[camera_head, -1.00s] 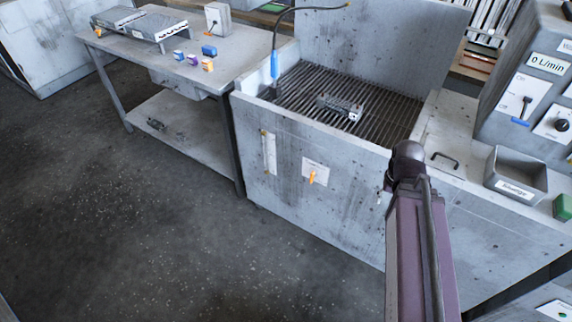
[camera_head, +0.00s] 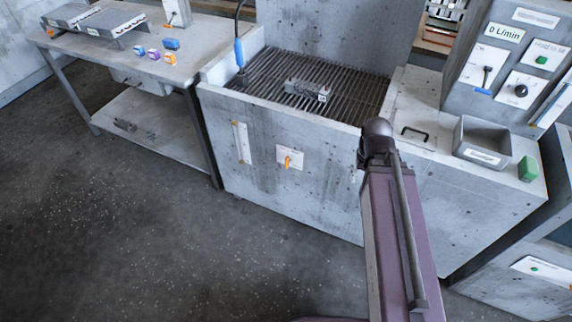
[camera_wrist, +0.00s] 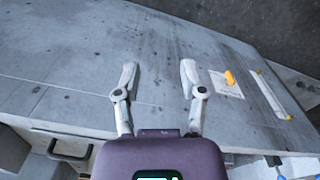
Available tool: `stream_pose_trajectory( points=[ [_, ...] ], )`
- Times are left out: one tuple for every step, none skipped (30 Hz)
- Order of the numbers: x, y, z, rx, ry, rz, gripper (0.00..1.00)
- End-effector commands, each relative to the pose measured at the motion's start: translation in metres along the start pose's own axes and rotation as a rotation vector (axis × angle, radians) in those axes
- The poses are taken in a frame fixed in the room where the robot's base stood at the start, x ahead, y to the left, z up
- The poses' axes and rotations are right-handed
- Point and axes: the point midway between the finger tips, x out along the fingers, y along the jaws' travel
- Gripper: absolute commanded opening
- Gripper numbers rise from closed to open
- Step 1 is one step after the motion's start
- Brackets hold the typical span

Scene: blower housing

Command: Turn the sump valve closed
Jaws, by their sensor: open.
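The sump valve seems to be the small orange handle (camera_head: 287,161) on a white plate, on the front wall of the grey wash tank (camera_head: 250,178). Its handle points roughly downward in the head view. In the wrist view the orange handle (camera_wrist: 230,77) on its plate is to the right of my gripper. My gripper (camera_wrist: 158,69) is open and empty, its two fingers spread in front of the tank's grey front wall. It is apart from the handle. In the head view my arm stands right of the valve and my fingers are hidden.
A sight gauge (camera_head: 241,142) is left of the valve. A metal part (camera_head: 306,91) lies on the tank's grate (camera_head: 262,85). A black bar handle (camera_head: 417,132), grey bin (camera_head: 484,160) and control box (camera_head: 510,75) are on the right. A workbench (camera_head: 110,60) stands left. The front floor is clear.

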Motion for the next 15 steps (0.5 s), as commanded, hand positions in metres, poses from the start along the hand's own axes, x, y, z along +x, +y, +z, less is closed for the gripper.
stream_pose_trajectory(
  points=[
    [0.005,-0.001,-0.001,-0.011,0.003,0.007,0.53],
    [0.007,-0.001,-0.002,-0.019,0.005,0.013,0.53],
    [0.011,-0.001,-0.003,-0.033,0.009,0.023,0.53],
    [0.015,-0.002,-0.004,-0.047,0.012,0.033,0.53],
    [0.018,-0.002,-0.006,-0.062,0.015,0.042,0.53],
    [0.024,-0.002,-0.008,-0.084,0.019,0.059,0.53],
    [0.028,-0.003,-0.009,-0.104,0.023,0.072,0.53],
    [0.033,-0.004,-0.011,-0.124,0.028,0.086,0.53],
    [0.039,-0.005,-0.014,-0.156,0.034,0.108,0.53],
    [0.044,-0.005,-0.016,-0.179,0.039,0.125,0.53],
    [0.049,-0.006,-0.018,-0.206,0.044,0.143,0.53],
    [0.056,-0.007,-0.021,-0.241,0.049,0.168,0.53],
    [0.061,-0.008,-0.024,-0.269,0.054,0.187,0.53],
    [0.066,-0.009,-0.026,-0.297,0.059,0.207,0.53],
    [0.072,-0.010,-0.030,-0.334,0.065,0.234,0.53]
  ],
)
